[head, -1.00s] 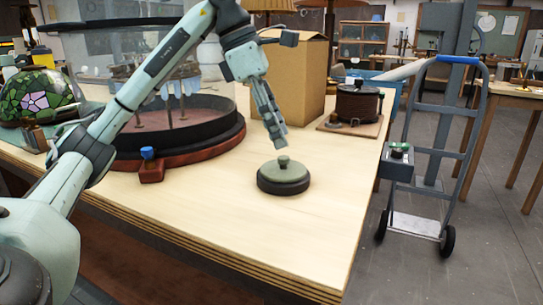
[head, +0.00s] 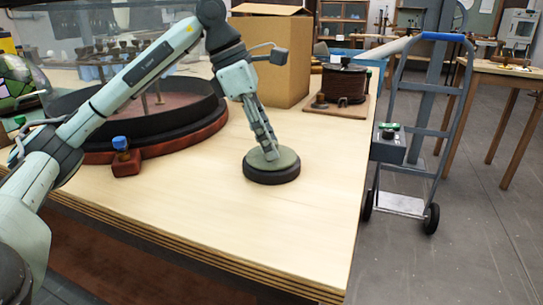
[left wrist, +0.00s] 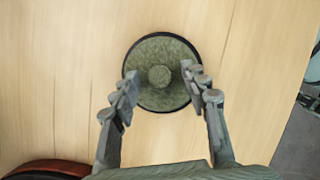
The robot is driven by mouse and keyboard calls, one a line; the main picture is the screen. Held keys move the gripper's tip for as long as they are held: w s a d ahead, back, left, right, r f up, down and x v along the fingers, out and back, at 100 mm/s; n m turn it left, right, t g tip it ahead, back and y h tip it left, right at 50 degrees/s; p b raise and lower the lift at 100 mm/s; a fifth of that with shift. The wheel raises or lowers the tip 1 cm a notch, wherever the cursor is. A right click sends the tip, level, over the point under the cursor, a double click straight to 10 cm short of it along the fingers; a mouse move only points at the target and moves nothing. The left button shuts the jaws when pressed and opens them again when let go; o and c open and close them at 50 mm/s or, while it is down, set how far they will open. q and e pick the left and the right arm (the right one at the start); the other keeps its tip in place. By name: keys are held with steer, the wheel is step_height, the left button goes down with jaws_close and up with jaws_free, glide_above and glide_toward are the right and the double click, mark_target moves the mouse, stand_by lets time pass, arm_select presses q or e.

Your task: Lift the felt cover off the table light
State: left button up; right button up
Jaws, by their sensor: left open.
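The table light is a low, round, dark-based puck (head: 272,177) on the wooden table. A grey-green felt cover (head: 287,160) with a small knob on top sits on it. In the left wrist view the felt cover (left wrist: 160,52) shows from above, its round knob (left wrist: 159,76) at its middle, with the dark rim around it. My left gripper (head: 271,155) points down at the cover, its fingertips at about the knob in the head view. In the left wrist view my left gripper (left wrist: 160,82) is open, with a finger on each side of the knob, apart from it. My right gripper is not in view.
A round, dark-walled tray with a reddish base (head: 200,136) stands left of the light, a blue-topped knob (head: 120,143) at its front. The table front is clear.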

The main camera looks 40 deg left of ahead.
arm_select(q)
steer(key=shift+f, duration=0.15)
jaws_close()
stand_by(0.4)
